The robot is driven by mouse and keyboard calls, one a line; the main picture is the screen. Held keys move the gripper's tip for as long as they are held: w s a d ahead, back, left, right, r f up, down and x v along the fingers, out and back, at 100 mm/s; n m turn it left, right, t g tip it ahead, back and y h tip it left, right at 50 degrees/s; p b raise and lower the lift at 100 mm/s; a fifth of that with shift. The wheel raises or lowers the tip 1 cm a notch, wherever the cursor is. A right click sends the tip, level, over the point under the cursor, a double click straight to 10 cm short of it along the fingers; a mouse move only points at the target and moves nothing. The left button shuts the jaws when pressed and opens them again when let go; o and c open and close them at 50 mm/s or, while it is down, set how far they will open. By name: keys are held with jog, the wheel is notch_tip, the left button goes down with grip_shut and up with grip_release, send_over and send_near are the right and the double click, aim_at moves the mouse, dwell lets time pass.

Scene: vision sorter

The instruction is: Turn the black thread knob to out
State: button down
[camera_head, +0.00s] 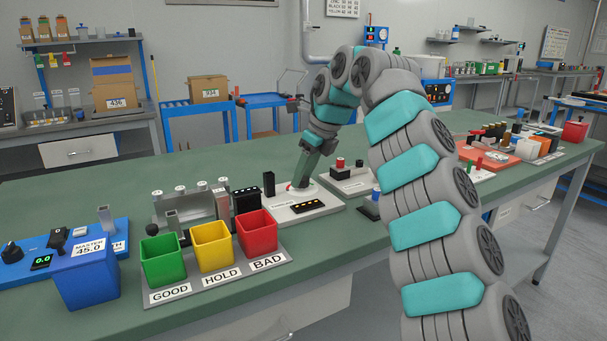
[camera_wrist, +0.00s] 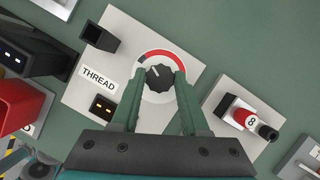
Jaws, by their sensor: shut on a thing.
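The black thread knob (camera_wrist: 159,78) sits on a white panel (camera_wrist: 88,62) labelled THREAD, with a red arc around the knob's far side. A pale pointer mark on the knob points toward the upper left in the wrist view. My gripper (camera_wrist: 160,82) is shut on the knob, one green finger on each side. In the head view my gripper (camera_head: 302,185) reaches down onto the panel (camera_head: 326,196) and hides the knob. A small display (camera_wrist: 102,106) with orange marks is on the panel. I cannot read an "out" mark.
A black square tube (camera_wrist: 98,36) stands on the panel's corner. A plate with red and black cylinders (camera_wrist: 245,118) lies to the right. Green, yellow and red bins (camera_head: 258,232) marked GOOD, HOLD and BAD stand front left.

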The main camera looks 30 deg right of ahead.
jog(key=shift+w+n+y, duration=0.1)
jog(key=shift+n+y, duration=0.3)
jog(key=shift+n, duration=0.9)
jog(key=shift+n+g, duration=0.3)
jog(key=shift+d+n, duration=0.1)
jog(key=shift+n, duration=0.2)
jog(key=shift+c, duration=2)
grip_release()
jog(key=shift+r, duration=0.15)
